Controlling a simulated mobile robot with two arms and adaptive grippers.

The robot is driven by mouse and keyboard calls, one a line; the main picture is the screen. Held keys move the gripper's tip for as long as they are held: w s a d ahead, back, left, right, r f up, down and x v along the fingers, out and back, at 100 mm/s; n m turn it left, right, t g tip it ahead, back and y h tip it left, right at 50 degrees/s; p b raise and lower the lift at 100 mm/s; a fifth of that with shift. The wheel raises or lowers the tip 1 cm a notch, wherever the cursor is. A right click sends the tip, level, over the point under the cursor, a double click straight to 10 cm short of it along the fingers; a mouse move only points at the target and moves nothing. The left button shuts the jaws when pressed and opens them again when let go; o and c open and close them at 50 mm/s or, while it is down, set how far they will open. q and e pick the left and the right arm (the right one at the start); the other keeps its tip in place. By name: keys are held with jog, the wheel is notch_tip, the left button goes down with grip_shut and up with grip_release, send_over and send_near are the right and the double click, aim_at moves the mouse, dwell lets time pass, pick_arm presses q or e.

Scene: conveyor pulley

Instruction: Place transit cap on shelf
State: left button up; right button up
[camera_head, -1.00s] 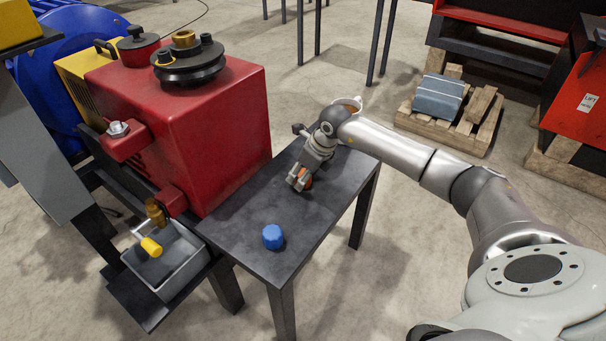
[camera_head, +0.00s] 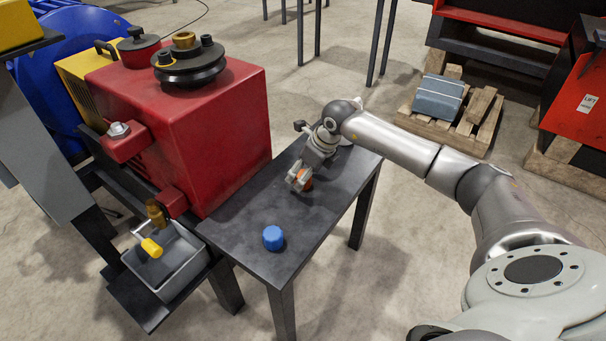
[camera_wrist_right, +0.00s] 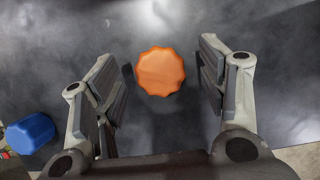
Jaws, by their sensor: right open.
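An orange scalloped cap (camera_wrist_right: 160,72) lies on the dark table (camera_head: 245,207). In the wrist view it sits between the spread fingers of my right gripper (camera_wrist_right: 168,85), with a gap on both sides. In the head view my right gripper (camera_head: 300,184) is low over the table and hides most of the orange cap (camera_head: 307,185). A blue cap (camera_head: 273,237) stands near the table's front edge. It also shows at the lower left of the wrist view (camera_wrist_right: 30,134). I cannot tell which cap is the transit cap. My left gripper is not in view.
A red machine (camera_head: 225,125) with a black pulley (camera_head: 190,67) stands left of the table. A grey bin (camera_head: 188,258) with a yellow-handled item (camera_head: 151,248) is below it. A pallet (camera_head: 445,121) and red shelving (camera_head: 570,112) stand at the right.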

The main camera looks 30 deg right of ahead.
pick_arm(q)
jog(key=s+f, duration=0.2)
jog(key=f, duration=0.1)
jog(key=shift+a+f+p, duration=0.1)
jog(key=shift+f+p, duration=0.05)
jog(key=shift+p, duration=0.25)
pick_arm(e)
jog(key=v, duration=1)
jog(key=shift+r, duration=0.2)
